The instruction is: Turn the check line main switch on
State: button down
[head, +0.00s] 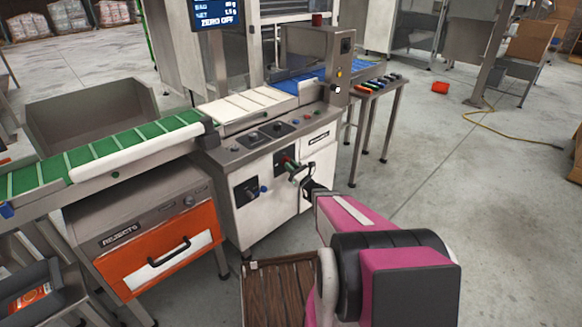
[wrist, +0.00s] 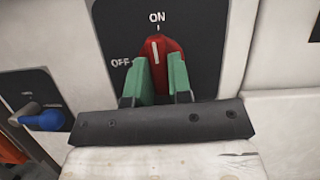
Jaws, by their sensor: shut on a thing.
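The check line main switch is a red rotary knob (wrist: 157,50) on a black plate (wrist: 100,35) with white ON and OFF labels. Its white line stands nearly upright, close to the ON mark above it; OFF is to the left. My gripper (wrist: 160,68) has its green fingers on both sides of the knob, shut on it. The fingers hide the knob's lower part. In the head view my gripper (head: 292,166) reaches the white front of the weigher cabinet (head: 262,205), where the knob is small and partly hidden.
A blue-handled lever (wrist: 45,120) sits on a black plate left of the switch. An orange REJECTS box (head: 140,255) stands left of the cabinet under a green conveyor (head: 50,176). A side table (head: 383,90) stands to the right. The floor at right is mostly open, with a yellow cable (head: 510,135).

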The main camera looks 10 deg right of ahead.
jog(key=shift+m+h, duration=0.6)
jog(key=shift+m, duration=0.2)
jog(key=c, duration=1)
grip_release()
jog(key=shift+c, duration=0.2)
jog(key=shift+s, duration=0.1)
jog(key=v, duration=1)
jog(key=shift+s+d+f, duration=0.2)
jog(key=shift+f, duration=0.2)
